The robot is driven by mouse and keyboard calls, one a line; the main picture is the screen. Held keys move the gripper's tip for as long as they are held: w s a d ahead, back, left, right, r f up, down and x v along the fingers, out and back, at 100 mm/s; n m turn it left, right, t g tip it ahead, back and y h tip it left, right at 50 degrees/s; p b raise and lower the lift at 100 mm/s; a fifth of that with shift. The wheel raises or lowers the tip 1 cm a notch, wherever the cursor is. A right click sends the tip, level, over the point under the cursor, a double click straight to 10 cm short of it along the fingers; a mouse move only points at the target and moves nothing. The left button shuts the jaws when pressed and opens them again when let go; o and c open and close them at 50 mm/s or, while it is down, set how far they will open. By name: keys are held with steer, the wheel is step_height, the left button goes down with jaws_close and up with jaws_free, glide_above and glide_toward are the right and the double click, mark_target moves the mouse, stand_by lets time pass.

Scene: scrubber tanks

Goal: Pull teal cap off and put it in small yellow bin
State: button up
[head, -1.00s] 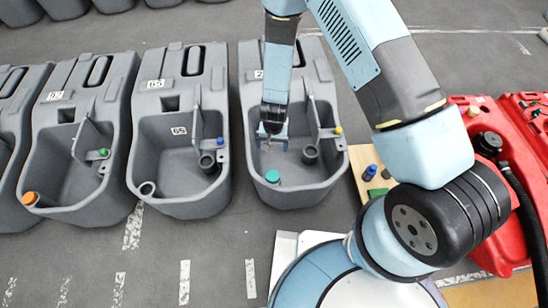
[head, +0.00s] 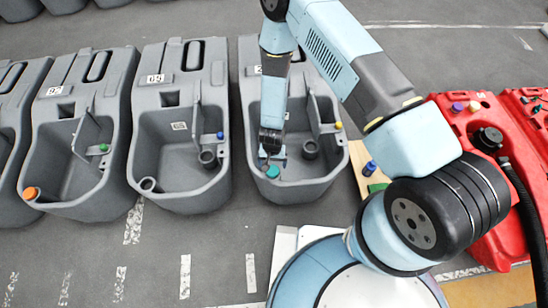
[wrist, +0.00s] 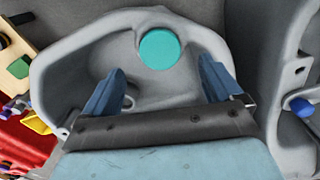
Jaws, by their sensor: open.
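The teal cap (head: 272,171) sits at the near end of a grey scrubber tank (head: 312,183). In the wrist view the round teal cap (wrist: 160,47) shows from above, ahead of my fingers and roughly centred between them. My gripper (head: 268,157) is open just behind the cap in the head view. In the wrist view the two blue fingers of my gripper (wrist: 163,72) are spread apart with nothing between them.
The tank has a dark grey cup (head: 311,149) and a yellow knob (head: 338,126) at its right. Another tank with a blue knob (head: 220,135) stands close on the left. A wooden board (head: 362,172) and a red tank (head: 462,118) lie to the right.

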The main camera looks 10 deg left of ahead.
mark_target(273, 170)
steer(key=shift+f, duration=3.05)
steer(key=c, duration=1.2)
steer(key=shift+r, duration=1.1)
steer(key=shift+c, duration=0.2)
steer(key=shift+r, duration=2.9)
